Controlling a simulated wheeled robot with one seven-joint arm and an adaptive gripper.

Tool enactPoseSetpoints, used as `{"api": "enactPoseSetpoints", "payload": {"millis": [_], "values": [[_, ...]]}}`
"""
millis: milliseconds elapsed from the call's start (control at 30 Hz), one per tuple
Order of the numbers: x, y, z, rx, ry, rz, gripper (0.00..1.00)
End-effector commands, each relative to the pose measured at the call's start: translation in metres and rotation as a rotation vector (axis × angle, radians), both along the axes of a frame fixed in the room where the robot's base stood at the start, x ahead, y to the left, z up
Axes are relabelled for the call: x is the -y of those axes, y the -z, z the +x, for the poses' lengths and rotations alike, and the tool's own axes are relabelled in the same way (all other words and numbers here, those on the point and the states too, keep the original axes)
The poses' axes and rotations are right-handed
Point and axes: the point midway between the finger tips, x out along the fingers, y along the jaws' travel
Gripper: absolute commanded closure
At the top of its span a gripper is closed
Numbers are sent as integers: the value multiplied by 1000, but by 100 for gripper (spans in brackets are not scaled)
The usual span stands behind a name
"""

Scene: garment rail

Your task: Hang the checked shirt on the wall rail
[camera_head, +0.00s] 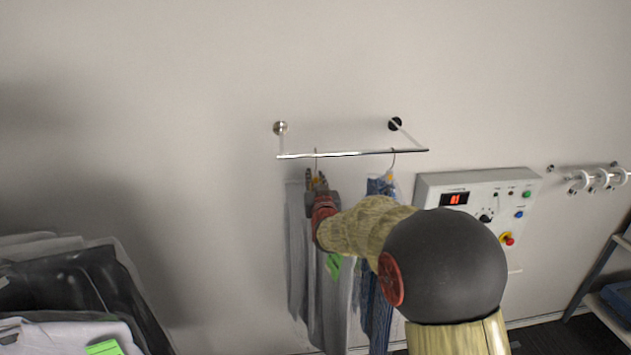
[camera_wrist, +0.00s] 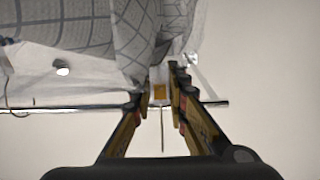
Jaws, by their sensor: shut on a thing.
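The checked shirt, pale grey with dark lines, hangs below my gripper (camera_head: 317,181) in the head view, partly hidden by my arm. It fills the upper part of the wrist view (camera_wrist: 135,35). My gripper is shut on the hanger's neck by an orange piece, and it shows in the wrist view (camera_wrist: 159,93). The wall rail (camera_head: 350,154) is a thin metal bar on two brackets. The thin hanger hook (camera_head: 316,153) rises to the bar's left part, and it crosses the bar in the wrist view (camera_wrist: 162,135). I cannot tell whether it rests on the bar.
A blue garment (camera_head: 375,275) hangs from the rail's right part, close to my arm. A control panel (camera_head: 430,190) is on the wall to the right, then a ring holder (camera_head: 597,180) and a shelf (camera_head: 605,312). A black bin (camera_head: 125,290) with clothes stands lower left.

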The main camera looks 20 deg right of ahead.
Motion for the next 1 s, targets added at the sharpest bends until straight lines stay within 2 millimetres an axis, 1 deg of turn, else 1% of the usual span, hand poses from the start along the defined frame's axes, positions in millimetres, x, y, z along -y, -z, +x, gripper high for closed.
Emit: {"api": "enactPoseSetpoints", "payload": {"millis": [1000], "values": [[10,-1,36,3,0,-1,100]]}}
